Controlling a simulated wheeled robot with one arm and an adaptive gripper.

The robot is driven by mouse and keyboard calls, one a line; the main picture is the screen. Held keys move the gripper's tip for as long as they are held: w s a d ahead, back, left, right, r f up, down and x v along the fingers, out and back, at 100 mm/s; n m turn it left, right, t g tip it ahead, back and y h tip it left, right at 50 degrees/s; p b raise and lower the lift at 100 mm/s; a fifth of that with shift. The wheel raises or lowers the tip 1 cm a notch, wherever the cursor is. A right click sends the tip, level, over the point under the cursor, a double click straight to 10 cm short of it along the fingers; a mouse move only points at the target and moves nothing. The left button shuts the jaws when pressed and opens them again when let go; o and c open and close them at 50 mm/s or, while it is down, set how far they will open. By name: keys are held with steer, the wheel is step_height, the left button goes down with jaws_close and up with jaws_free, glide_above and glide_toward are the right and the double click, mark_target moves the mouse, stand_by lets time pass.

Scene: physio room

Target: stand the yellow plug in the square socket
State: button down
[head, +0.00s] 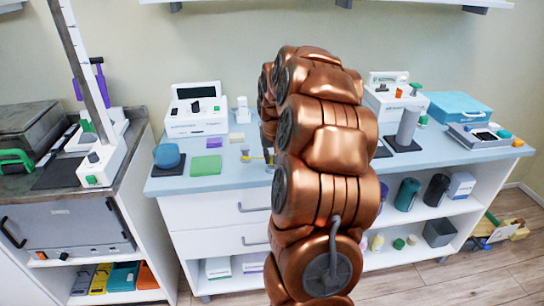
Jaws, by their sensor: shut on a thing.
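My copper arm rises through the middle of the head view and hides most of my gripper (269,159). Only a small grey part of it shows at the arm's left edge, low over the blue-grey worktop (225,178).
At right are a grey cylinder (408,126), a teal case (458,106) and a tray (462,140).

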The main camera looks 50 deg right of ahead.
steer(key=shift+f+b, duration=0.45)
steer(key=shift+f, duration=0.5)
stand_by(0.6)
steer(key=c, duration=0.6)
jaws_free()
steer(key=shift+r, duration=0.1)
stand_by(0.4)
step_height(320, 180, up, 7)
steer(key=shift+f+p, duration=0.1)
steer(key=shift+p, duration=0.4)
stand_by(0.7)
stand_by(0.4)
